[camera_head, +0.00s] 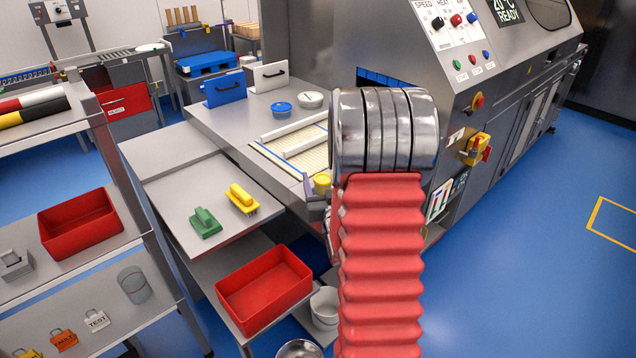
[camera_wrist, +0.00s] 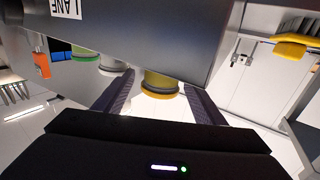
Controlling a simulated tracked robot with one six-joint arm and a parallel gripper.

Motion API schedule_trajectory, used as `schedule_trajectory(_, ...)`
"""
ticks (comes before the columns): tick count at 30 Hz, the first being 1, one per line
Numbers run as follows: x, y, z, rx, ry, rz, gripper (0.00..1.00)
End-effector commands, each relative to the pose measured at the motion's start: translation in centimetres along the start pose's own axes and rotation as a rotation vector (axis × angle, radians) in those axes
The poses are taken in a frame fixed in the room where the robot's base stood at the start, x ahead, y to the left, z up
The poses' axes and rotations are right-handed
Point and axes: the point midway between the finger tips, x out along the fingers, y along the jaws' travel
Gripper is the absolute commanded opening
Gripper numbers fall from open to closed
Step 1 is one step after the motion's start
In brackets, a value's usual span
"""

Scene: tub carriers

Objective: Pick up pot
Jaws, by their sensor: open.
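A small yellow pot (camera_head: 322,183) stands at the near edge of the machine's infeed, partly hidden by my arm in the head view. In the wrist view the yellow pot (camera_wrist: 160,82) is between my open fingers, with a gap on each side, close to a grey panel marked LANE. My gripper (camera_wrist: 158,90) is open and empty. In the head view my gripper is mostly hidden behind my red-sleeved arm; only a dark finger shows beside the pot.
A blue-lidded tub (camera_head: 281,110) and a white-lidded tub (camera_head: 311,99) stand on the machine deck. Green (camera_head: 205,222) and yellow (camera_head: 242,198) brushes lie on the side table. A red bin (camera_head: 263,290) sits below it. The blue floor at right is clear.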

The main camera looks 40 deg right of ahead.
Motion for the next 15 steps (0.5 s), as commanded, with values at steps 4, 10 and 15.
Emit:
schedule_trajectory(4, 0.09, -0.03, -0.01, 0.0, 0.0, -0.001, 0.64)
schedule_trajectory(10, 0.11, -0.27, -0.01, 0.0, 0.0, -0.005, 0.64)
schedule_trajectory(15, 0.11, -0.34, -0.02, 0.0, 0.0, -0.006, 0.64)
